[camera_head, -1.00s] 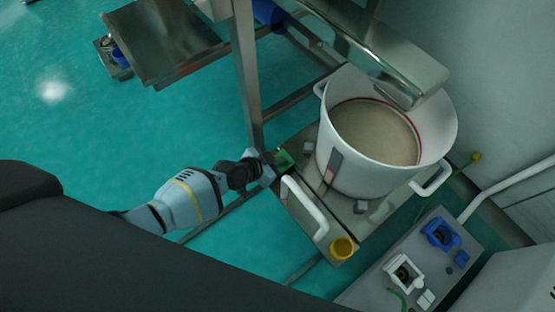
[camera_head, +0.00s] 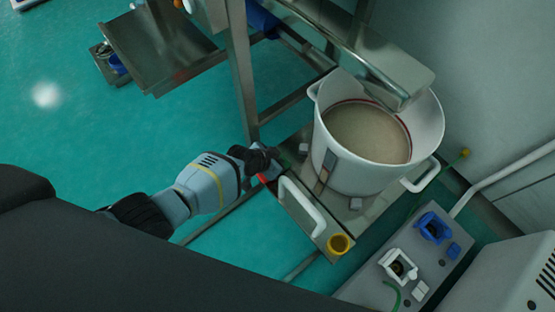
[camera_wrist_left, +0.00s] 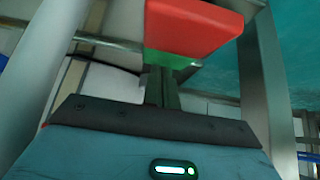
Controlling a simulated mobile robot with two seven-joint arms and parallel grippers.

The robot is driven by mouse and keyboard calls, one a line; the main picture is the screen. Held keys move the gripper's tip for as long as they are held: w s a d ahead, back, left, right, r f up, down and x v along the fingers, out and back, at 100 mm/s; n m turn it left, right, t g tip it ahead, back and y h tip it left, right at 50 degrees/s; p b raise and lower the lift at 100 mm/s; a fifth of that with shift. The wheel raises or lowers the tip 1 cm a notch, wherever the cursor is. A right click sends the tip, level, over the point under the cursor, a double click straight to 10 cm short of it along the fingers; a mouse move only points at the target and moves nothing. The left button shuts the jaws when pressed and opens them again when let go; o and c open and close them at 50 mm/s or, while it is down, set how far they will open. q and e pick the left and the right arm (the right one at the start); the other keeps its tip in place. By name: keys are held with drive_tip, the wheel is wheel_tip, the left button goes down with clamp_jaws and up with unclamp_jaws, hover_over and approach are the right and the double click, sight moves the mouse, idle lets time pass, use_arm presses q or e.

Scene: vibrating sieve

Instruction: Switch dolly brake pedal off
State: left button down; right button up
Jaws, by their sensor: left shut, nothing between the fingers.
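The steel dolly (camera_head: 312,232) stands on the floor under a white pot (camera_head: 360,170) filled with pale powder. At its left corner the brake pedal (camera_head: 262,179) shows a small red part beside my left gripper (camera_head: 272,168). In the left wrist view the pedal (camera_wrist_left: 190,25) is a large red block with a green part below it. My left gripper (camera_wrist_left: 160,85) is shut and empty, its tips at the green part; I cannot tell whether they touch. My gripper hides some of the pedal in the head view. My right gripper is not in view.
A steel frame post (camera_head: 241,80) rises behind my gripper. A grey control box (camera_head: 390,262) stands at the right. The green floor at left is mostly clear.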

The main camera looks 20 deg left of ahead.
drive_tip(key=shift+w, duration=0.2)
use_arm(q)
drive_tip(key=shift+s+a, duration=0.2)
drive_tip(key=shift+s, duration=0.1)
drive_tip(key=shift+s+a+r+p, duration=0.1)
drive_tip(key=shift+s+a+p, duration=0.1)
drive_tip(key=shift+s+p, duration=0.15)
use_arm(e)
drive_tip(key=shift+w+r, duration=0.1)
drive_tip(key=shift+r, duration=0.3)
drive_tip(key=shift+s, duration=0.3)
